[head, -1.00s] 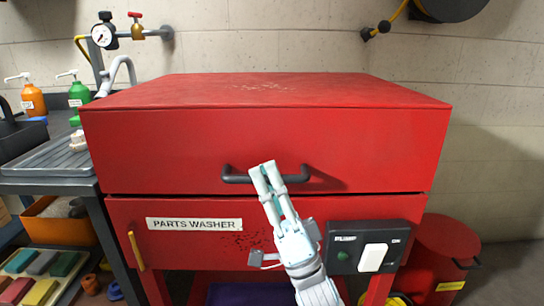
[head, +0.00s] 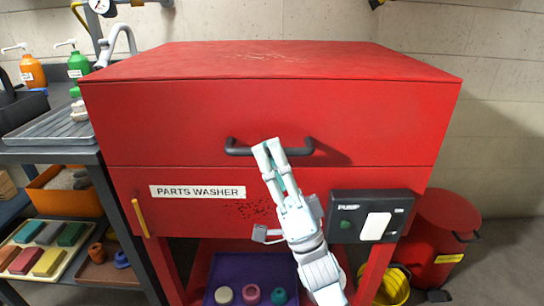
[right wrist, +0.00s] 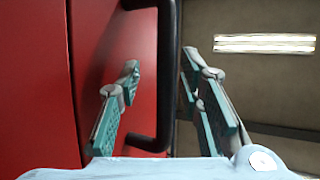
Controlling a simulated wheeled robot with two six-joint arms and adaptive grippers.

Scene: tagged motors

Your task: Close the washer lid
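The red washer lid (head: 170,120) is down, its front face meeting the body (head: 290,190) along a thin dark seam, in the head view. A dark bar handle (head: 240,150) is fixed to the lid's front. My right gripper (head: 268,146) is at the handle, in front of its middle. In the right wrist view, the fingers of the right gripper (right wrist: 158,90) are apart, one on each side of the handle bar (right wrist: 166,60), with gaps visible; contact is not clear. My left gripper is not in view.
A pump switch box (head: 371,216) is on the body at right. A red bin (head: 440,240) and yellow bucket (head: 394,285) stand at lower right. A bench with a ribbed tray (head: 45,125) is at left. A purple tray (head: 228,270) lies below the washer.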

